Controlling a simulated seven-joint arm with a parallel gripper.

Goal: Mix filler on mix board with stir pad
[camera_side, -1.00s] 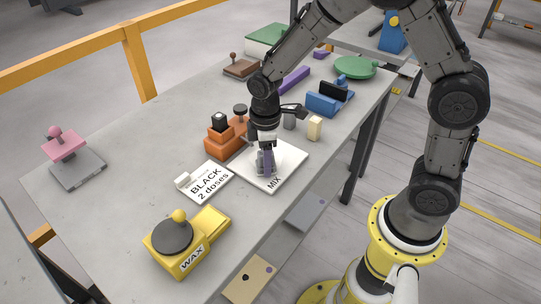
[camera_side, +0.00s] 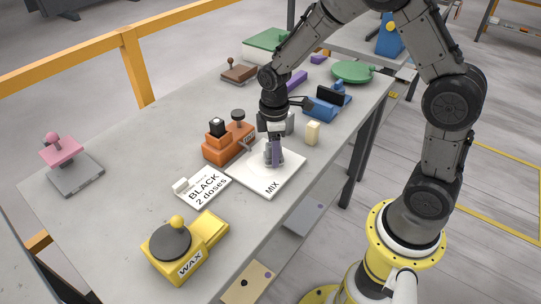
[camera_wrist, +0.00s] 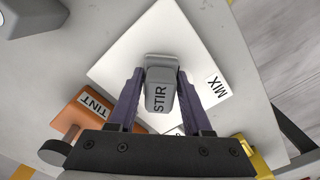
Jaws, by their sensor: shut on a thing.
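My gripper (camera_wrist: 156,98) points down over the mix board and is shut on the grey stir pad (camera_wrist: 159,92), which is labelled STIR. The white mix board (camera_side: 283,183), labelled MIX, lies flat on the slab and also shows in the wrist view (camera_wrist: 125,62). In the side view my gripper (camera_side: 273,158) is above the board's back part, with the pad low between the fingers. I cannot tell whether the pad touches the board.
The orange tint dispenser (camera_side: 225,145) stands close beside the board's left edge. A card reading BLACK 2 doses (camera_side: 208,186) lies at its front left. A cream block (camera_side: 313,133) stands behind right. A yellow wax dispenser (camera_side: 185,258) is at the front.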

